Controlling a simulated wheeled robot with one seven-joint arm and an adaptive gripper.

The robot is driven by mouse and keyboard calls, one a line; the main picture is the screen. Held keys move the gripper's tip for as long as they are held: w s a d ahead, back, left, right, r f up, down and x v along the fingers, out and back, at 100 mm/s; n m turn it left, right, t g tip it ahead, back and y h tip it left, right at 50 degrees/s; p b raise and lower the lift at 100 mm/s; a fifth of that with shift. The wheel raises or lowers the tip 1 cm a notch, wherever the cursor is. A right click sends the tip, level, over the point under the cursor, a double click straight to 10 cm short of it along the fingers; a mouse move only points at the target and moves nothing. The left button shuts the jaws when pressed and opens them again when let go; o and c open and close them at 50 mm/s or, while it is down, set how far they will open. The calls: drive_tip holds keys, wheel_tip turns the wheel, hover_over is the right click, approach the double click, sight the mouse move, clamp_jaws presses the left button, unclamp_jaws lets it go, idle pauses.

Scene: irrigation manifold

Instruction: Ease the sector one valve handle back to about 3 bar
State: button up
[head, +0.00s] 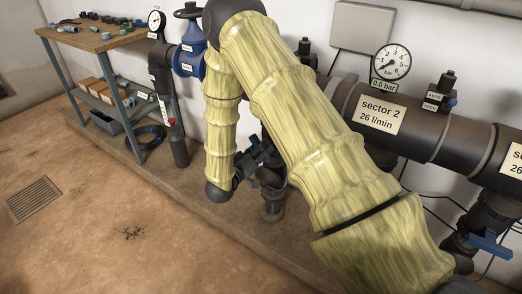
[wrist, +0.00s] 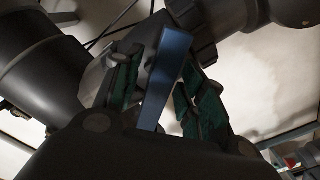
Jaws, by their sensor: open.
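A blue valve handle (wrist: 166,78) stands between the two green-padded fingers of my gripper (wrist: 158,88) in the wrist view. The fingers are open, one on each side of the handle; I cannot tell whether either touches it. In the head view my gripper (head: 258,157) is at the dark pipework, partly behind my arm. The handle is not clearly visible there. My arm hides the sector one label and its gauge, so its pressure cannot be read.
The sector 2 pipe carries a label (head: 381,113) and a gauge (head: 391,62) showing 0.0 bar. Another blue handle (head: 490,246) is at lower right. A blue valve (head: 188,55) and a workbench (head: 95,40) stand at left. The floor in front is mostly clear, with a drain grate (head: 33,199).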

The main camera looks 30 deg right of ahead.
clamp_jaws()
drive_tip(key=shift+r+p, duration=0.1)
drive_tip(key=shift+p, duration=0.6)
drive_tip(key=shift+s+f, duration=0.1)
drive_tip(key=shift+f, duration=0.15)
unclamp_jaws()
drive_tip(key=shift+r, duration=0.1)
drive_tip(key=shift+a, duration=0.2)
drive_tip(key=v, duration=1.1)
drive_tip(key=shift+s+a, duration=0.15)
drive_tip(key=shift+a, duration=0.1)
